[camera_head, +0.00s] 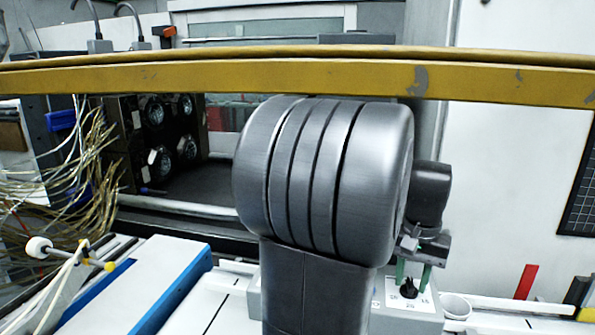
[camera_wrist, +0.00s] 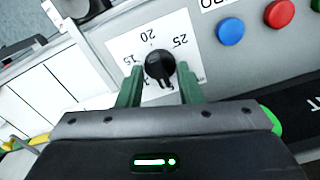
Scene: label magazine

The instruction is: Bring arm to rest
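My gripper (camera_wrist: 159,75) is open, with its two green fingers apart and nothing visible held between them. In the wrist view a black knob (camera_wrist: 160,66) shows between the fingertips, on a white dial card (camera_wrist: 130,47) with numbers 15, 20 and 25. In the head view my gripper (camera_head: 413,271) points down just above the knob (camera_head: 408,290); I cannot tell whether a finger touches it. My large grey arm link hides much of the middle of the head view.
A blue button (camera_wrist: 230,31) and a red button (camera_wrist: 279,13) sit beside the dial. A yellow bar (camera_head: 300,75) crosses above the bench. Loose wires (camera_head: 70,180) hang at the left.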

